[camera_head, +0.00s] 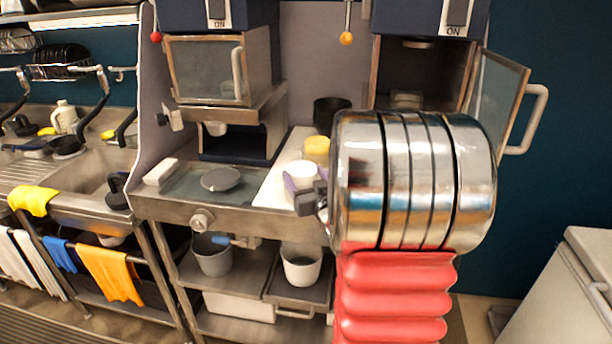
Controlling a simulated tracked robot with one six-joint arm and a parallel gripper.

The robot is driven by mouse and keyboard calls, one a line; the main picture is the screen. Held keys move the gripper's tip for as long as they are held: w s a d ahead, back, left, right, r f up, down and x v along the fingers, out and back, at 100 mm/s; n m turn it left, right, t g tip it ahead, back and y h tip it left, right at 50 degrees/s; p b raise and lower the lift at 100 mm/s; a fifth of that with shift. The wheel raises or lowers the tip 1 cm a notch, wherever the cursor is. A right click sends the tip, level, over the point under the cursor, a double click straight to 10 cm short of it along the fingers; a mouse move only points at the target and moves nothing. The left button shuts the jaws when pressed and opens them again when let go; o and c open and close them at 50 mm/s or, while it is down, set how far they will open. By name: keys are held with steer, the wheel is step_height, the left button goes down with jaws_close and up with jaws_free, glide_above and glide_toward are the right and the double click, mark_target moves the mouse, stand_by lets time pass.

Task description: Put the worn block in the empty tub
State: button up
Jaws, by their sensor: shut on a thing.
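My gripper (304,182) is small in view, at the end of my shiny metal arm. Its pale purple fingers are shut on a short white round piece (302,170) over the pale right part of the counter. I cannot tell wear on it at this size, nor whether it touches the counter. A grey tub (212,262) and a white tub (301,273) stand on the shelf below the counter. Their insides look dark or grey, and I cannot make out their bottoms. A white rectangular block (161,172) lies at the counter's left end.
A yellow-topped piece (317,149) and a dark cup (330,113) stand behind my gripper. A grey disc (220,179) lies on the counter. The right machine's door (500,90) hangs open. A sink (95,185) is at left; a pale bin (570,280) is at right.

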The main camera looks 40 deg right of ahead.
stand_by(0.4)
steer(key=o, duration=1.4)
steer(key=shift+c, duration=0.2)
steer(key=shift+f, duration=0.1)
